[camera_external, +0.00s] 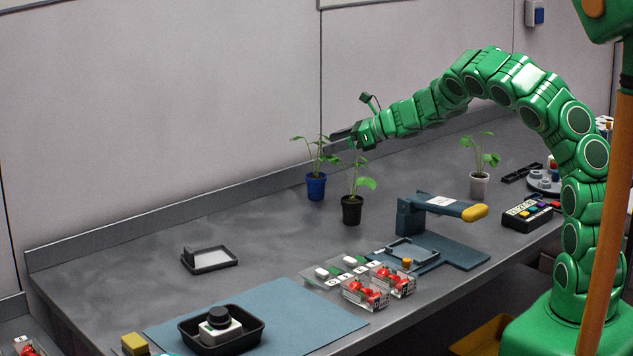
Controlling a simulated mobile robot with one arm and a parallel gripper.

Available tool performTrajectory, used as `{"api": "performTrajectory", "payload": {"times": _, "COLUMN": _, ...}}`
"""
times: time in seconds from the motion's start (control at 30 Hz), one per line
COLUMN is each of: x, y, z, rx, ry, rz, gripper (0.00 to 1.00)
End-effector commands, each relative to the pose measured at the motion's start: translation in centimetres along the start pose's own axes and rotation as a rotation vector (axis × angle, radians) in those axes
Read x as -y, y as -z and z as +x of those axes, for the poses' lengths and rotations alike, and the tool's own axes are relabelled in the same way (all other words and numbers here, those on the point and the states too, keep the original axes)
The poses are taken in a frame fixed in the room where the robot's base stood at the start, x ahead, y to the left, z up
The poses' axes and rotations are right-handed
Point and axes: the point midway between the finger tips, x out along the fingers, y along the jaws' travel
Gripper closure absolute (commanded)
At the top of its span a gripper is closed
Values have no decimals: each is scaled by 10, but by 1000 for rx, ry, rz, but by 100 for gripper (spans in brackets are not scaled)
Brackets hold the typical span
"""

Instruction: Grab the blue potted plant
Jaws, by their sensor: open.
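The blue potted plant (316,187) stands upright on the grey bench near the back wall, a small blue pot with a thin green seedling. My gripper (340,136) is open and reaches in from the right at leaf height, above and to the right of the blue pot. Its fingers overlap the plant's upper leaves in this view; I cannot tell whether they touch them. The blue pot itself is in full view, and nothing is seen between the fingers.
A black potted plant (352,210) stands close by at the front right of the blue one. A white potted plant (479,184) is farther right. A blue press-like stand (440,245), berry boxes (365,293) and a small black tray (209,260) occupy the bench.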

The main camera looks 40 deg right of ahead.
Motion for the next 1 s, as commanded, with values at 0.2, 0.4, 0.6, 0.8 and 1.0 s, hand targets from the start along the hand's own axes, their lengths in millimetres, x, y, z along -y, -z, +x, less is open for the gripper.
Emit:
{"api": "performTrajectory", "payload": {"times": 0.2, "x": -2, "y": 28, "z": 13, "rx": -3, "ry": -4, "rz": 5, "gripper": 10}}
{"api": "performTrajectory", "payload": {"times": 0.4, "x": -2, "y": 53, "z": 23, "rx": -1, "ry": -2, "rz": 3, "gripper": 10}}
{"api": "performTrajectory", "payload": {"times": 0.6, "x": -2, "y": 74, "z": 32, "rx": -1, "ry": -2, "rz": 2, "gripper": 10}}
{"api": "performTrajectory", "payload": {"times": 0.8, "x": -2, "y": 77, "z": 38, "rx": -1, "ry": -2, "rz": 0, "gripper": 10}}
{"api": "performTrajectory", "payload": {"times": 1.0, "x": -2, "y": 77, "z": 54, "rx": -2, "ry": -4, "rz": 0, "gripper": 10}}
